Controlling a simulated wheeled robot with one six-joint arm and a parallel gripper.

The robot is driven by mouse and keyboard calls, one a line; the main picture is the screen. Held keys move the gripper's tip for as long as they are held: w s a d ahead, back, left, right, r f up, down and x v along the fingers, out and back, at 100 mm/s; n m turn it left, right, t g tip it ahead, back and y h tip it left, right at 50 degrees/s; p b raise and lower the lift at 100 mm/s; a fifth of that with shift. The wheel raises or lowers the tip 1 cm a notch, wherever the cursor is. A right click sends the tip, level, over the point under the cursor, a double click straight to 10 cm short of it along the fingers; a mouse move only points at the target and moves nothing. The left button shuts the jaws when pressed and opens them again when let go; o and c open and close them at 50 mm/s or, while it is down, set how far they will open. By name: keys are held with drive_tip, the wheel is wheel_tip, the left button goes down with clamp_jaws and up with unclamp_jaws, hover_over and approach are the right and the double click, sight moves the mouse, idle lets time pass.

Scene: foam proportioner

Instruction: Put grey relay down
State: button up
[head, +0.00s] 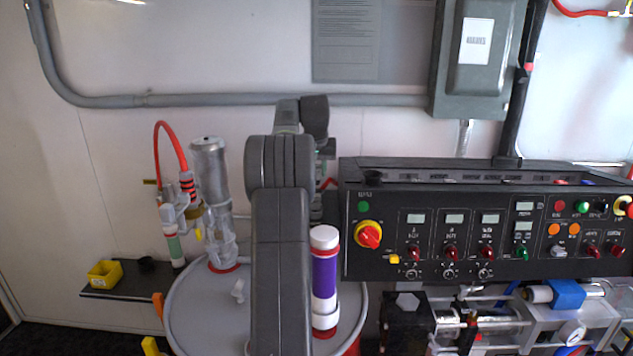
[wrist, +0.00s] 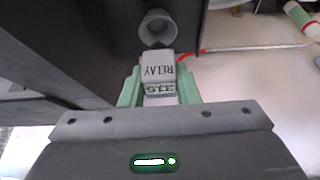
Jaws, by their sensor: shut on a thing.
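In the head view my arm hides the relay and most of the gripper.
A black control panel (head: 400,215) with knobs and lights stands right of my arm. A drum (head: 200,310) bears a clear cylinder (head: 212,190) and a purple-and-white canister (head: 324,275). A yellow bin (head: 104,273) sits on a low dark shelf (head: 135,291) at left.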

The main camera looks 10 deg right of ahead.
sight(317, 179)
drive_tip(key=shift+f, duration=1.8)
drive_tip(key=shift+f, duration=0.1)
drive_tip(key=shift+f, duration=0.15)
drive_tip(key=o, duration=1)
drive_tip(key=shift+c, duration=0.2)
drive_tip(key=shift+r, duration=0.35)
drive_tip(key=d+b+v, duration=0.1)
drive_tip(key=v, duration=1)
drive_tip(key=shift+s+a+r, duration=0.2)
drive_tip(key=shift+a+r, duration=0.15)
drive_tip(key=shift+a, duration=0.15)
